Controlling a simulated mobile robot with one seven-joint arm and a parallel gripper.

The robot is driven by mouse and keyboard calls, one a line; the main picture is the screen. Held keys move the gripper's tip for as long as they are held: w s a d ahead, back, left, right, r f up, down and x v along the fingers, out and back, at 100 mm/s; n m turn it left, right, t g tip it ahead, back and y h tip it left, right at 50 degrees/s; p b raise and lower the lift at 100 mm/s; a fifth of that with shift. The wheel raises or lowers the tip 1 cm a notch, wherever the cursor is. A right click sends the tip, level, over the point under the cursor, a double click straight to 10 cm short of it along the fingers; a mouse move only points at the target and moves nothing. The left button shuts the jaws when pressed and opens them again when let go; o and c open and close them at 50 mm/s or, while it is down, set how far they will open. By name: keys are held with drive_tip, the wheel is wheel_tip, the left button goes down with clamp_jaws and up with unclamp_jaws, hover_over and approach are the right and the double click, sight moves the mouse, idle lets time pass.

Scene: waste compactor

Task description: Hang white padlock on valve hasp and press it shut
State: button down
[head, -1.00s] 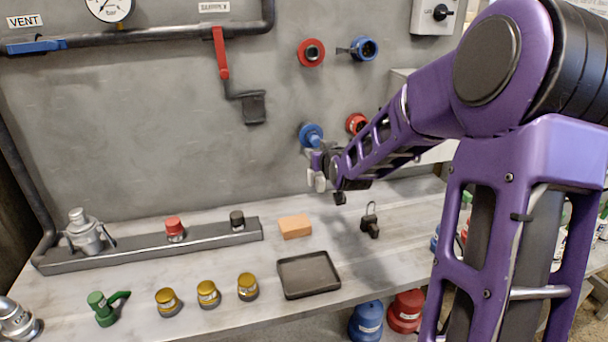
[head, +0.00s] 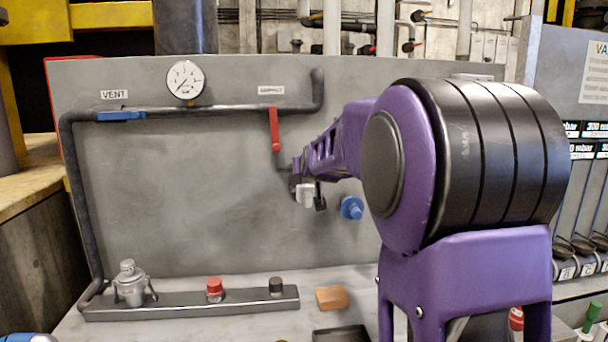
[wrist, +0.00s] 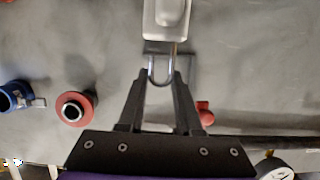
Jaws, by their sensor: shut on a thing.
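The white padlock (head: 306,195) is held below the supply valve's red lever (head: 274,130), close to the wall panel. In the wrist view its white body (wrist: 167,18) is at the top, with the metal U-shaped shackle (wrist: 161,80) between my fingers. My gripper (wrist: 164,78) is shut on the padlock; it also shows in the head view (head: 303,183). The grey valve hasp (wrist: 152,47) shows partly behind the padlock in the wrist view. In the head view my gripper and the padlock cover it. I cannot tell whether the shackle passes through the hasp.
A blue wall coupling (head: 352,208) is right of the padlock. The wrist view also shows a red coupling (wrist: 76,108). The pipe (head: 210,111) and gauge (head: 185,80) are above. An orange block (head: 332,298) and a rack (head: 190,305) are on the bench below.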

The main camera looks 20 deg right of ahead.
drive_tip(key=shift+b, duration=0.45)
drive_tip(key=w+p, duration=0.1)
drive_tip(key=w, duration=0.1)
drive_tip(key=w+d+p, duration=0.1)
drive_tip(key=w+p, duration=0.1)
drive_tip(key=w, duration=0.1)
drive_tip(key=shift+w, duration=0.35)
drive_tip(key=shift+b, duration=0.55)
idle(1.3)
drive_tip(key=shift+w+d+r+p, duration=0.1)
drive_tip(key=shift+w+d+p, duration=0.1)
drive_tip(key=shift+w+p, duration=0.4)
drive_tip(key=shift+w+d+p, duration=0.15)
drive_tip(key=shift+w+p, duration=0.15)
drive_tip(key=shift+w, duration=0.55)
idle(0.4)
drive_tip(key=shift+s, duration=0.15)
drive_tip(key=shift+s+a+b, duration=0.25)
drive_tip(key=shift+s+b, duration=0.8)
drive_tip(key=shift+b, duration=0.05)
drive_tip(key=shift+b, duration=0.5)
idle(1.2)
